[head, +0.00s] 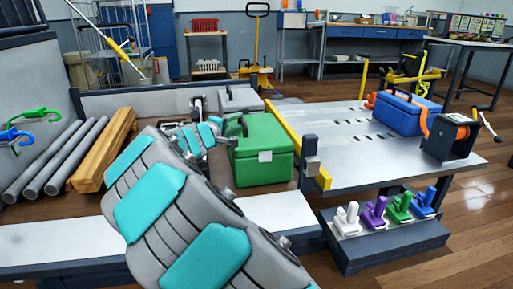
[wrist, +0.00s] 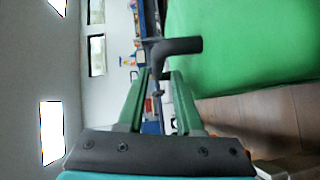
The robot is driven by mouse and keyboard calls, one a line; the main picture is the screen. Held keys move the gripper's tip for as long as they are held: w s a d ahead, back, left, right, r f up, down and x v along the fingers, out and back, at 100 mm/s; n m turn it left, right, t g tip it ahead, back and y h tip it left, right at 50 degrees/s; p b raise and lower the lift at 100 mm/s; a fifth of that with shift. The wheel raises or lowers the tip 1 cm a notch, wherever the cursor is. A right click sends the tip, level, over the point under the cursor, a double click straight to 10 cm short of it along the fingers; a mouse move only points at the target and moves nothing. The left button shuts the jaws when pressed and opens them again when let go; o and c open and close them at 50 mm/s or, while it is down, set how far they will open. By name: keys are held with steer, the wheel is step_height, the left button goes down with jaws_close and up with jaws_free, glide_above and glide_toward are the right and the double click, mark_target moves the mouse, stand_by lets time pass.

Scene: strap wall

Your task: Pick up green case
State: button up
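The green case (head: 265,155) is a box with a lid and a pale latch plate on its front. Contact cannot be told. In the head view my arm largely hides the gripper.
Grey pipes (head: 60,160) and wooden beams (head: 103,148) lie left of my arm. A grey case (head: 240,98) stands behind the green one. A yellow-edged metal table (head: 345,150) to the right bears a blue case (head: 400,115). Coloured clamps (head: 375,211) sit in front.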

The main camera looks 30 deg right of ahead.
mark_target(242, 118)
steer(key=x, duration=0.4)
steer(key=shift+w+d+r, duration=0.1)
steer(key=shift+w+r, duration=0.05)
steer(key=shift+w, duration=0.05)
jaws_close()
stand_by(1.2)
